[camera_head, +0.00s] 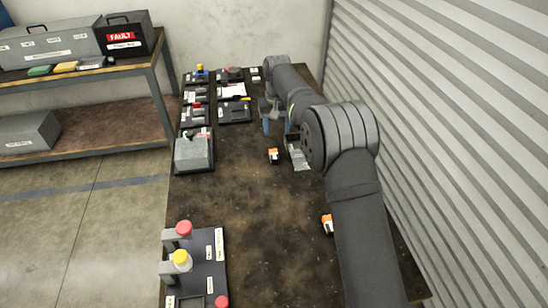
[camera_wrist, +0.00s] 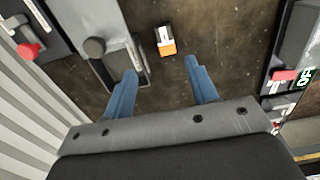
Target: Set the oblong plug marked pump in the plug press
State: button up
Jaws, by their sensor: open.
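A small orange-and-white plug (camera_head: 273,156) lies on the dark bench top; it also shows in the wrist view (camera_wrist: 165,40), just beyond my fingertips. Its marking is too small to read. A second orange-and-white plug (camera_head: 328,223) lies nearer, beside my arm. My gripper (camera_head: 277,129) has its blue fingers apart and nothing between them; in the wrist view my gripper (camera_wrist: 163,66) points toward the first plug. A grey device with a round dark knob (camera_wrist: 95,47), possibly the plug press, stands beside the left finger. It is partly hidden by my arm in the head view.
Several labelled dark stations (camera_head: 235,110) line the bench's far left, with a grey box (camera_head: 193,152) nearer. A dark panel with red and yellow knobs (camera_head: 205,260) stands at the front left. The bench middle is clear. A corrugated wall (camera_head: 450,120) runs along the right.

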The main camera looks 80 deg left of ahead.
send_over(275, 156)
jog(key=f, duration=0.7)
jog(key=shift+w, duration=0.25)
jog(key=shift+s+f, duration=0.2)
jog(key=shift+f, duration=1.15)
jog(key=shift+s+f, duration=0.15)
jog(key=shift+f, duration=1.15)
jog(key=shift+c, duration=0.4)
jog(key=c, duration=1.1)
jog(key=shift+o, duration=0.2)
jog(key=shift+r, duration=0.15)
